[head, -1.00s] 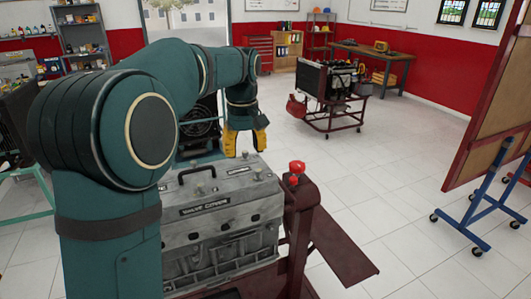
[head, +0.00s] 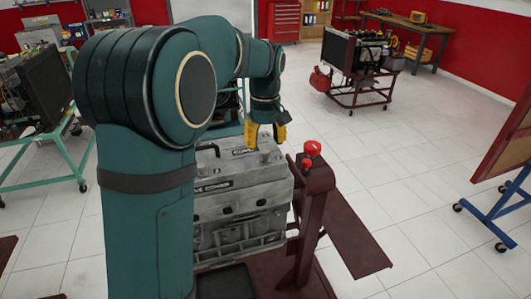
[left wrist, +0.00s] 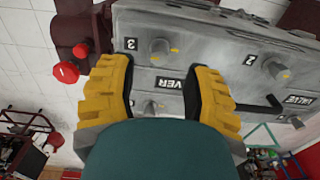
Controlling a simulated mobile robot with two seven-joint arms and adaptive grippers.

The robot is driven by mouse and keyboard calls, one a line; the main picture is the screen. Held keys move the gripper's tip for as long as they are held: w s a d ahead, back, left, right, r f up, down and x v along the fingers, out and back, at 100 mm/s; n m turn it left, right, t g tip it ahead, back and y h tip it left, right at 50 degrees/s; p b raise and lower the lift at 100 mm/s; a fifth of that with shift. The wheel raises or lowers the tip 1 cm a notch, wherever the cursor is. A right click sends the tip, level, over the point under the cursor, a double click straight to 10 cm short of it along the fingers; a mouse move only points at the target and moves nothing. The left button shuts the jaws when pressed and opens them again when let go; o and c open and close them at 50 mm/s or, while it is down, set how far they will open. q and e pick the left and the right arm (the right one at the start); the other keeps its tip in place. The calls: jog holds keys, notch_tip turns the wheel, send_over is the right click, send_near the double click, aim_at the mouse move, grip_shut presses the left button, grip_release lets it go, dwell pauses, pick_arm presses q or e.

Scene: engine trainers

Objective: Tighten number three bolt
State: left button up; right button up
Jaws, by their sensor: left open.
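The grey engine cover (head: 215,178) sits on a dark red stand. In the left wrist view, the bolt marked 3 (left wrist: 160,48) is a round grey knob beside its painted number. It lies between and just beyond the fingertips of my left gripper (left wrist: 157,68), which is open and empty. No contact with the bolt shows. In the head view the yellow fingers of my left gripper (head: 266,142) point down over the cover's right end, close to its top. The bolt marked 2 (left wrist: 277,67) is to the right in the wrist view. My right gripper is out of view.
A red knob (head: 312,147) stands on the stand post (head: 310,205) right of the cover. A black handle (left wrist: 262,107) rises from the cover. Another engine trainer (head: 355,65) stands farther back, and a board on a blue wheeled frame (head: 490,210) is at right. Open floor lies between.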

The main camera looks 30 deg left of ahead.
aim_at(266, 152)
pick_arm(q)
jog(key=shift+f, duration=1.95)
grip_shut()
